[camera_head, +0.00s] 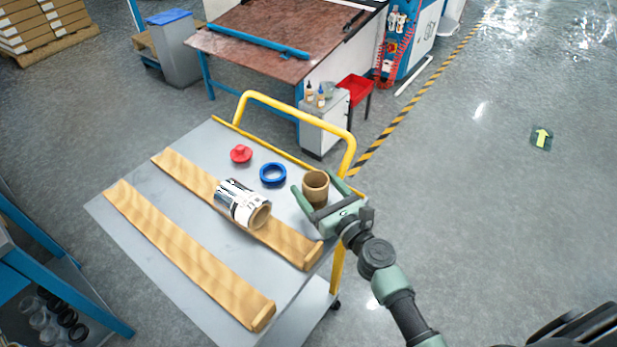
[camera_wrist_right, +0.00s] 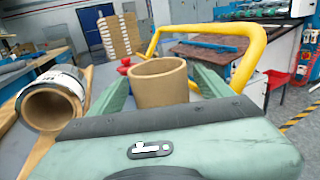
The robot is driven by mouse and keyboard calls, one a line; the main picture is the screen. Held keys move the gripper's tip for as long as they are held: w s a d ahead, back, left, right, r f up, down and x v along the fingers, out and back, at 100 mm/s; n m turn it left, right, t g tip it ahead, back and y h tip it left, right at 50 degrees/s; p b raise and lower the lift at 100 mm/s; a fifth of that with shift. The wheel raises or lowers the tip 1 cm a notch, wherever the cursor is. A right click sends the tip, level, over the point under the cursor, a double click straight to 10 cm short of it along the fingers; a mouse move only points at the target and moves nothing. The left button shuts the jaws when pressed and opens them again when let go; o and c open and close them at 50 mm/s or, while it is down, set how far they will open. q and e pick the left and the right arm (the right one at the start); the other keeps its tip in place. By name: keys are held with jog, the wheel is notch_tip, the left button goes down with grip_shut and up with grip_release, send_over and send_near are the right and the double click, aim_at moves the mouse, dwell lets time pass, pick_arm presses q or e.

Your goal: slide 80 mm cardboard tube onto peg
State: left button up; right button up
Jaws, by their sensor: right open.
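A short brown cardboard tube (camera_head: 316,184) stands upright near the right edge of the grey cart top. My right gripper (camera_head: 314,181) is open, with one finger on each side of the tube. In the right wrist view, the tube (camera_wrist_right: 158,88) stands between the two green fingers, and a narrow gap seems to show on the right; contact cannot be told. A red flanged piece with a raised middle (camera_head: 241,154) sits farther back on the cart; I cannot tell whether it is the peg. My left gripper is not in view.
A blue ring (camera_head: 273,174) lies left of the tube. The cart's yellow handle (camera_head: 300,108) rises behind the tube. Bare cart top (camera_head: 200,150) shows at the back.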

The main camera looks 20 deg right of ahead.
aim_at(322, 195)
jog(key=v, duration=0.4)
jog(key=shift+s+f, duration=0.1)
notch_tip(322, 195, up, 8)
jog(key=p, duration=0.6)
jog(key=shift+w+p, duration=0.3)
jog(key=shift+p, duration=0.05)
jog(key=shift+s, duration=0.1)
